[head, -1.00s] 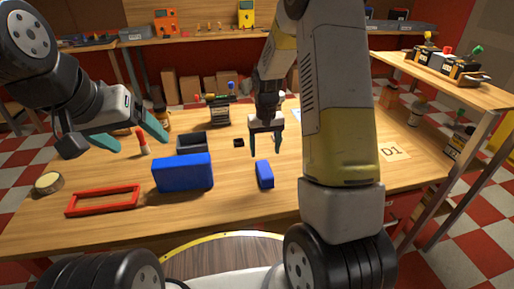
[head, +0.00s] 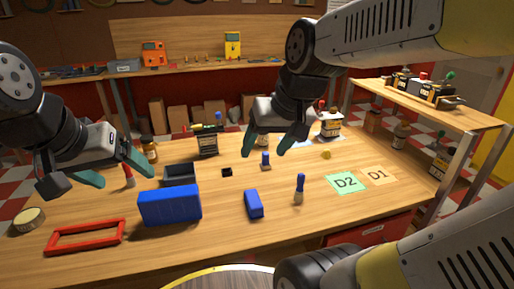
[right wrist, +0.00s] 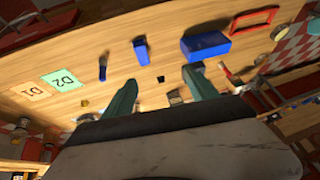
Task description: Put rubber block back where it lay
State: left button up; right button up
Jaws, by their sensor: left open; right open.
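No label marks the rubber block. The small blue block (head: 253,204) lies flat on the wooden table, near the front middle; it also shows in the right wrist view (right wrist: 141,48). A tiny black block (head: 227,172) lies behind it and appears between the fingers in the right wrist view (right wrist: 161,79). My right gripper (head: 267,148) is open and empty, raised above the table behind the blue block, touching neither. It also shows in the right wrist view (right wrist: 160,90). My left gripper (head: 120,170) is open and empty at the left, above the table.
A larger blue box (head: 170,205) and a red frame (head: 86,237) lie left of the small blue block. A dark bin (head: 180,174) stands behind the box.

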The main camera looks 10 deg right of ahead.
jog(key=s, duration=0.2)
jog(key=s+t, duration=0.1)
jog(key=s, duration=0.1)
jog(key=shift+a+r, duration=0.2)
jog(key=shift+r, duration=0.15)
jog(key=shift+w, duration=0.1)
dwell(0.7)
